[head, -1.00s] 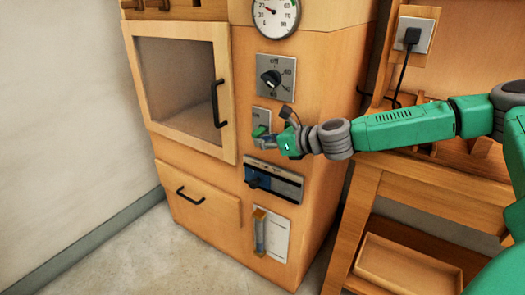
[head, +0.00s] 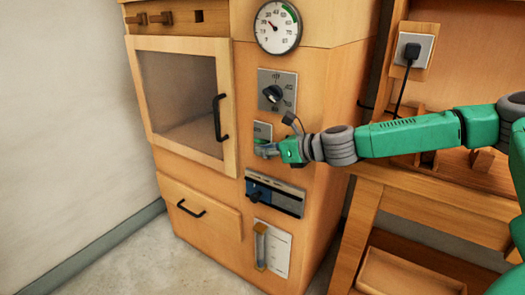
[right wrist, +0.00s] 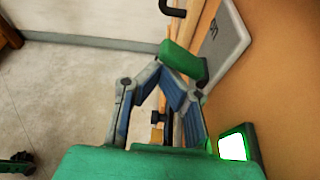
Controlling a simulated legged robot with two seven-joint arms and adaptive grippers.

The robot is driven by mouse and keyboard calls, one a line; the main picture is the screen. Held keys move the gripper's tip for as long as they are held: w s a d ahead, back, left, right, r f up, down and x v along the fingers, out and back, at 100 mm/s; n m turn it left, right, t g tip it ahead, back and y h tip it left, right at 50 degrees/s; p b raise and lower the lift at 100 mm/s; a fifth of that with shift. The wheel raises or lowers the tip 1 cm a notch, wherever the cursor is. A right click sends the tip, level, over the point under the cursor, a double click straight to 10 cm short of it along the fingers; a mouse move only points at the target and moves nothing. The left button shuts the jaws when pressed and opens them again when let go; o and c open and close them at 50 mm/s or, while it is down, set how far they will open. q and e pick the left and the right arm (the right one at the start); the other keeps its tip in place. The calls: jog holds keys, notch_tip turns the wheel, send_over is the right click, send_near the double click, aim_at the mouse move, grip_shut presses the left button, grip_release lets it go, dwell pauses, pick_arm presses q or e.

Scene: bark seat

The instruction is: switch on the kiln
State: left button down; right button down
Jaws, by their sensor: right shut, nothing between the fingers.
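The kiln (head: 310,190) is an orange-brown wooden cabinet with a shut glass door (head: 180,95). Its front column carries a round dial gauge (head: 278,27), a black rotary knob (head: 272,94) on a grey plate, and a small grey switch plate (head: 262,129). My right gripper (head: 265,150) is shut and empty, at the lower part of the switch plate, which it partly hides. In the right wrist view the closed green fingertips (right wrist: 185,62) lie beside a marked grey plate (right wrist: 230,42); contact is unclear. My left gripper is not in view.
The door handle (head: 219,117) sticks out to the left. A wooden bench (head: 430,210) and a plugged wall socket (head: 413,49) are at right.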

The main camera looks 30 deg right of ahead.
jog(key=shift+w+d+r, duration=0.1)
jog(key=shift+w+r, duration=0.1)
jog(key=shift+r, duration=0.4)
jog(key=f+v, duration=0.1)
jog(key=v, duration=0.6)
jog(key=shift+s, duration=0.25)
jog(key=shift+s+d+f, duration=0.1)
dwell(0.4)
